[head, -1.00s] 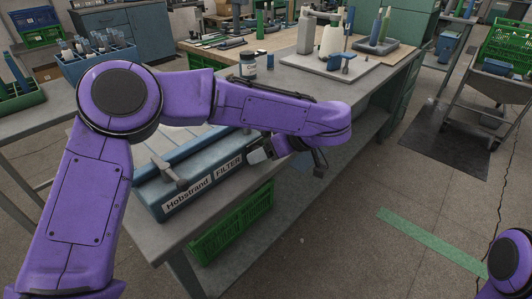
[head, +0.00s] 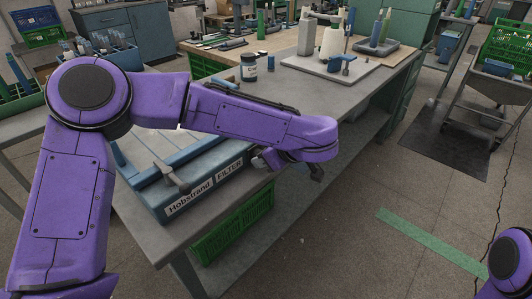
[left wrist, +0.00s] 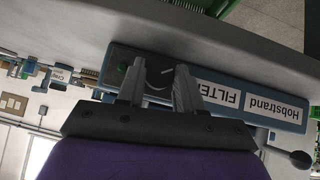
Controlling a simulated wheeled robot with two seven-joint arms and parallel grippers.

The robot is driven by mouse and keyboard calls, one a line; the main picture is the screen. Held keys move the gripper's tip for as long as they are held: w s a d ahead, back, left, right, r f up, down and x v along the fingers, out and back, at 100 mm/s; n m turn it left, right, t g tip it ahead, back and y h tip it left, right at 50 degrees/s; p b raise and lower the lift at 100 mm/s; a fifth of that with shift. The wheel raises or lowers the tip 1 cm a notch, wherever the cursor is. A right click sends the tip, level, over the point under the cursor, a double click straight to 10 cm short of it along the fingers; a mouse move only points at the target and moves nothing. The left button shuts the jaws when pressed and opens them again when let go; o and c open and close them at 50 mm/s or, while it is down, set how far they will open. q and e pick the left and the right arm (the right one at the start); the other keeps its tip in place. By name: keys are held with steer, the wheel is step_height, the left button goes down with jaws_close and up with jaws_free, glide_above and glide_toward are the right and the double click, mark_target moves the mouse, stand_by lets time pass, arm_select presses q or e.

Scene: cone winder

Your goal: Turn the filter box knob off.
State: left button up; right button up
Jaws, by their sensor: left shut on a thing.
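The filter box (head: 160,199) is a blue-grey box with white labels reading Hobstrand and FILTER, on the near end of the bench. It also shows in the left wrist view (left wrist: 215,72), with its labels upside down. My left gripper (left wrist: 160,68) is at the box front beside the FILTER label. Its fingers are shut on the dark filter knob (left wrist: 164,73), whose pale pointer line shows between the fingertips. In the head view my left forearm hides the knob. My right gripper is out of view.
A green crate (head: 235,229) sits under the bench. A jar (head: 249,69), bottles and tools stand farther along the bench. The floor to the right is clear around a green tape strip (head: 430,242).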

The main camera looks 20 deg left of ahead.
arm_select(q)
steer(key=shift+s+n+t+p, duration=0.15)
steer(key=shift+n+t+p, duration=0.15)
steer(key=shift+n+t, duration=0.6)
steer(key=shift+t+h, duration=0.3)
steer(key=o, duration=1)
steer(key=shift+o, duration=0.2)
steer(key=p+v, duration=0.1)
steer(key=v, duration=0.9)
steer(key=shift+s, duration=0.25)
steer(key=shift+d+r, duration=0.1)
